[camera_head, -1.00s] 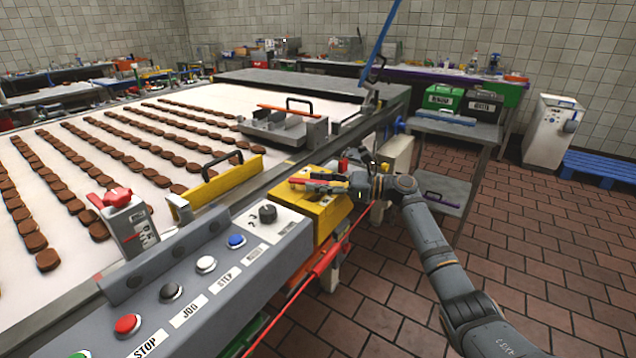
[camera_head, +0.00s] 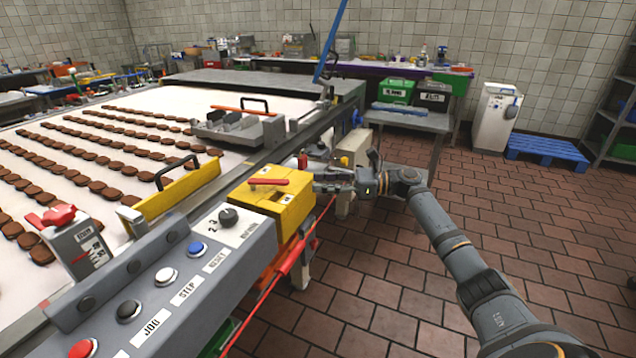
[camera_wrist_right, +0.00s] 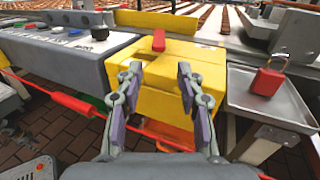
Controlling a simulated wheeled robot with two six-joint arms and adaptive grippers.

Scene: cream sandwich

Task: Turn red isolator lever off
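The red isolator lever (camera_head: 268,181) lies across the top of a yellow box (camera_head: 290,205) at the end of the grey control panel. It also shows in the right wrist view (camera_wrist_right: 158,41), pointing lengthwise away from the wrist. My right gripper (camera_head: 318,181) is at the right side of the box, apart from the lever. In the right wrist view its two fingers (camera_wrist_right: 157,76) are spread and empty, with the lever beyond the gap between them. My left gripper is not in view.
The grey control panel (camera_head: 180,285) with several buttons and a black knob (camera_head: 229,216) adjoins the box. A red padlock (camera_wrist_right: 267,79) lies on a metal tray (camera_wrist_right: 265,105) right of the box. A red-knobbed grey unit (camera_head: 75,245) stands left. Open tiled floor lies to the right.

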